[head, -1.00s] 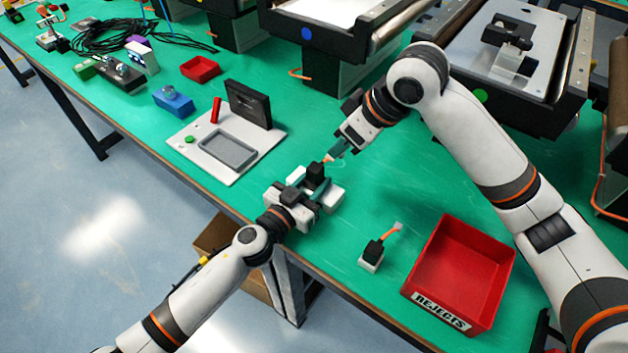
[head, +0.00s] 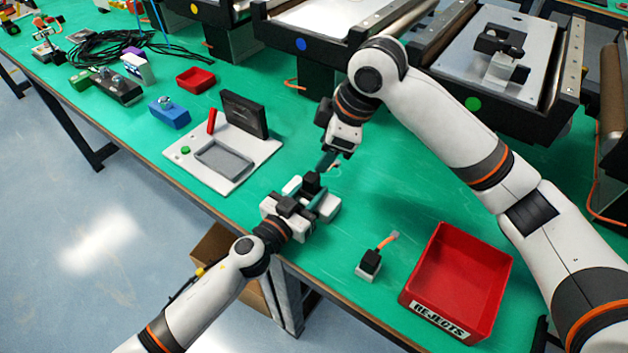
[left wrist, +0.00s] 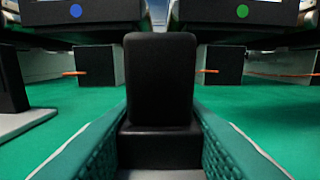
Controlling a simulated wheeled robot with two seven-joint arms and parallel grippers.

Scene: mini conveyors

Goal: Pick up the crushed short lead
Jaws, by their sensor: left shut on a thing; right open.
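My left gripper (head: 308,191) is shut on a black block (head: 312,181). In the left wrist view the black block (left wrist: 161,80) stands upright between the two teal finger pads, on a wider dark foot. My right gripper (head: 328,161) is open, just above and beyond that block, pointing down. Whether anything lies between its fingers is too small to tell. A short orange lead (head: 388,240) with a pale tip rises from a second black block on a white base (head: 368,264), which stands free to the right of my left gripper. Whether it is crushed I cannot tell.
A red bin marked REJECTS (head: 487,250) stands at the right. A pale fixture plate (head: 183,158) with a grey recess and black upright panel is left of my grippers. Conveyors line the back.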

